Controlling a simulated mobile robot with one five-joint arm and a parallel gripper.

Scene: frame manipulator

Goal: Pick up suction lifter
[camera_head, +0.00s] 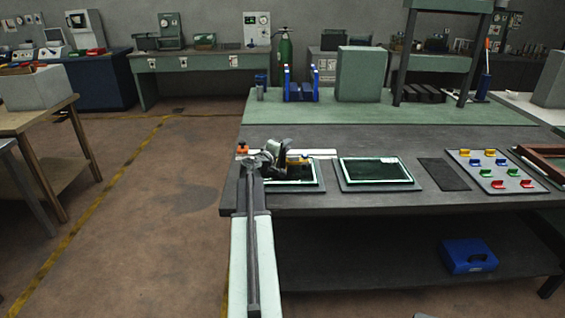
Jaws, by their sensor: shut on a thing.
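My gripper (274,160) is at the front left of the dark workbench, at the end of my arm. It is shut on the suction lifter (297,160), a small dark tool with a yellow part. The lifter is over the left framed dark panel (312,186); I cannot tell whether it touches the panel. My gripper and arm hide part of the lifter and the panel's left side.
A second framed panel (376,172) lies to the right, then a dark mat (443,174) and a grey board (497,171) with several coloured clips. A blue rack (301,92) and a green-grey block (361,75) stand behind. The bench's middle is mostly clear.

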